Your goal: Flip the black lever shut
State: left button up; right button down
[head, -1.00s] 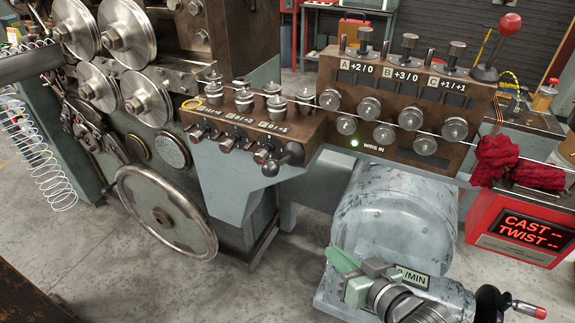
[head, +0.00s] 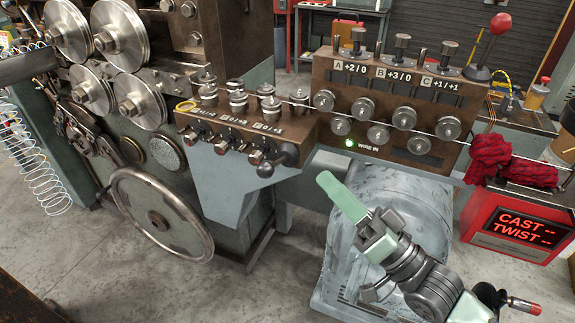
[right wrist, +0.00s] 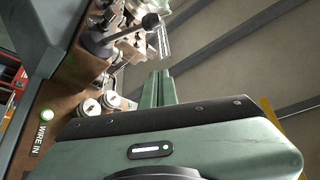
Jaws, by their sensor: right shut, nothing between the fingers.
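The black lever (head: 287,154) with a ball knob sits at the right front end of the brown straightener block (head: 225,135). In the right wrist view the closed fingers (right wrist: 159,78) stand upright. My left gripper is out of view.
The taller roller block (head: 390,110) stands right of the lever, with wire through its rollers and a lit green lamp (head: 348,142). A handwheel (head: 160,215) is at left, and a grey motor housing lies behind my arm.

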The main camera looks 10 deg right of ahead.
aim_at(273, 168)
jog(key=p+x, duration=0.3)
jog(key=x, duration=0.7)
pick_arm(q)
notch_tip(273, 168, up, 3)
pick_arm(e)
jog(key=f, duration=0.1)
jog(key=s+a+f, duration=0.1)
jog(key=f, duration=0.1)
jog(key=shift+s+a+f, duration=0.2)
jog(key=shift+s+a, duration=0.05)
jog(key=shift+a, duration=0.1)
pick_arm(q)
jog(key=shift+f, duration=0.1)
